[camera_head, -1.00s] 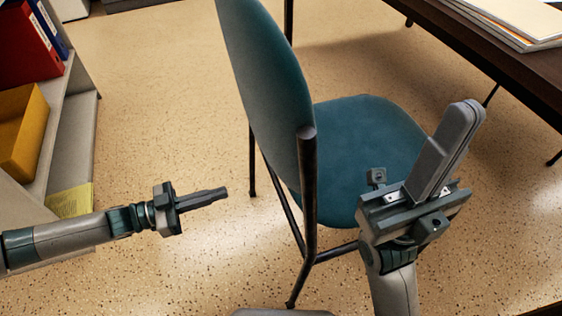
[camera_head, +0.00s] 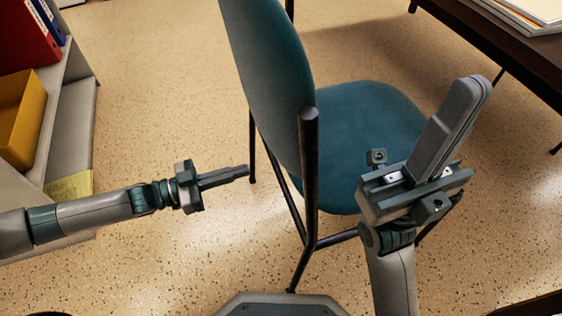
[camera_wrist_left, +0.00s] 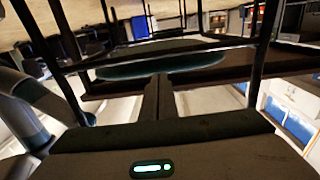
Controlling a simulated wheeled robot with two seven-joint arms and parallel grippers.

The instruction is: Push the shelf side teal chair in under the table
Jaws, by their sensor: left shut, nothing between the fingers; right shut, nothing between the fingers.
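The teal chair (camera_head: 364,125) stands in the middle of the head view, its backrest (camera_head: 268,75) on the left and its seat facing the dark table (camera_head: 525,60) at the upper right. The seat is clear of the table. My left gripper (camera_head: 246,171) is shut and empty, left of the chair's rear legs, apparently just short of them. My right gripper (camera_head: 475,85) is shut and empty, and it hides part of the seat's right side. In the left wrist view the left fingers (camera_wrist_left: 158,80) are together, with the chair seat (camera_wrist_left: 160,66) and black legs beyond, the picture being upside down.
A shelf (camera_head: 75,125) with red and blue binders (camera_head: 28,35) and a yellow box (camera_head: 22,118) stands at the left. Papers (camera_head: 530,12) lie on the table. Speckled floor (camera_head: 150,70) is open between shelf and chair.

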